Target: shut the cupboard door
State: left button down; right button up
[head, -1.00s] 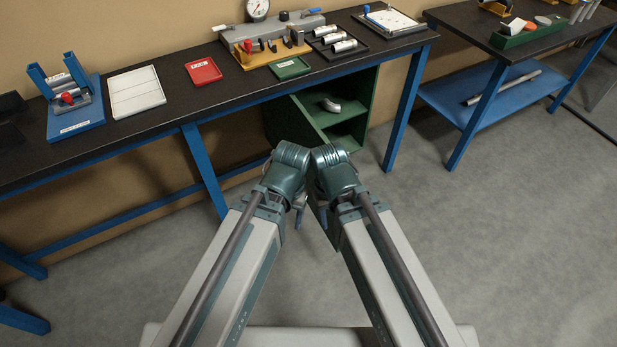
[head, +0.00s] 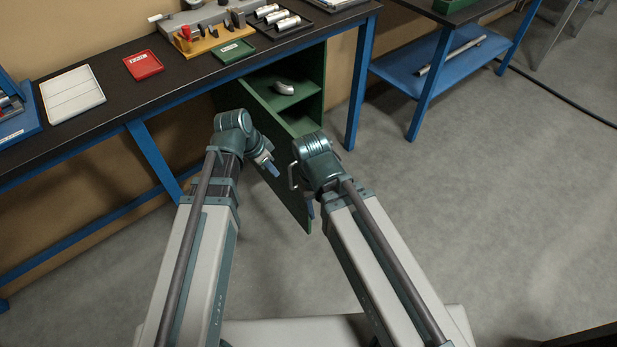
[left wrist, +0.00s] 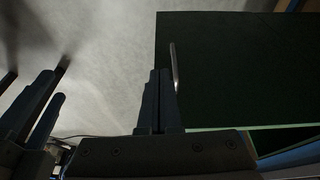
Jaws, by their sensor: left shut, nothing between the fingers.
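The green cupboard (head: 313,85) stands under the workbench. Its door (head: 288,203) is swung wide open toward me, and my arms hide part of it. A silver bar handle (head: 291,176) shows on the door, and it also appears in the left wrist view (left wrist: 174,66) against the dark green panel (left wrist: 240,70). My left gripper (head: 270,167) is shut and empty in front of the door. In the left wrist view its fingertips (left wrist: 160,75) are just left of the handle; contact is unclear. My right gripper (head: 310,208) is near the door's lower free edge, mostly hidden.
A grey pipe elbow (head: 284,87) lies on the cupboard's shelf. The bench's blue legs (head: 358,85) flank the cupboard. A second bench with a blue lower shelf (head: 440,65) stands to the right. The grey floor (head: 470,200) on the right is clear.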

pick_arm(q)
jog(key=w, duration=0.1)
jog(key=b, duration=0.9)
send_near(297, 173)
jog(key=s+d+f, duration=0.2)
jog(key=s+f, duration=0.1)
jog(key=f, duration=0.1)
jog(key=shift+w+d+r+m, duration=0.1)
jog(key=shift+w+d+m, duration=0.05)
jog(key=shift+d+m, duration=0.2)
